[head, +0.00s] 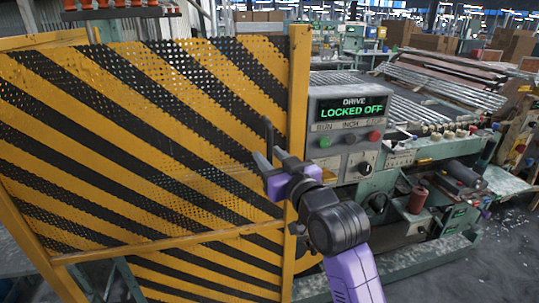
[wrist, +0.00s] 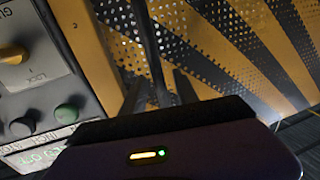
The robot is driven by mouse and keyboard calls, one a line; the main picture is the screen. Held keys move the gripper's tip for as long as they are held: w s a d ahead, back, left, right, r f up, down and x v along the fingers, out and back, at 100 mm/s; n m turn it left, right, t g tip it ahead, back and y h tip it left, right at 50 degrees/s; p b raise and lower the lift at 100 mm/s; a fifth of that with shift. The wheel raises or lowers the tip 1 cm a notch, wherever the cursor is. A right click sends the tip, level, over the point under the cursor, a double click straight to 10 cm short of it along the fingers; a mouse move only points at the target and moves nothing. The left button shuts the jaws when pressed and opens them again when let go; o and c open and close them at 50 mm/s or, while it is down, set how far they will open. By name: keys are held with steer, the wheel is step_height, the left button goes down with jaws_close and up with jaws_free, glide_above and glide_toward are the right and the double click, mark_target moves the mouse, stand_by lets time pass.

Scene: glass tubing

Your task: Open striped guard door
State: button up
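The striped guard door (head: 150,140) is a yellow and black perforated panel filling the left of the head view. It also fills the upper right of the wrist view (wrist: 235,50). A dark upright bar (wrist: 153,40), which looks like its handle, runs down between my fingers in the wrist view. Its upper end (head: 268,132) shows near the door's right edge in the head view. My gripper (head: 268,163) is at that edge. Its two dark fingers (wrist: 160,92) are apart, one on each side of the bar, with gaps visible. The bar's lower part is hidden by my gripper.
A yellow post (head: 299,100) stands at the door's right edge. Right of it is a grey control box (head: 348,125) reading "DRIVE LOCKED OFF", with buttons and a knob; it is close to my gripper's left in the wrist view (wrist: 35,70). A green machine (head: 420,180) stands behind.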

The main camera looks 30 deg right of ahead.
steer(key=shift+w, duration=0.25)
steer(key=shift+c, duration=0.3)
jaws_close()
stand_by(1.0)
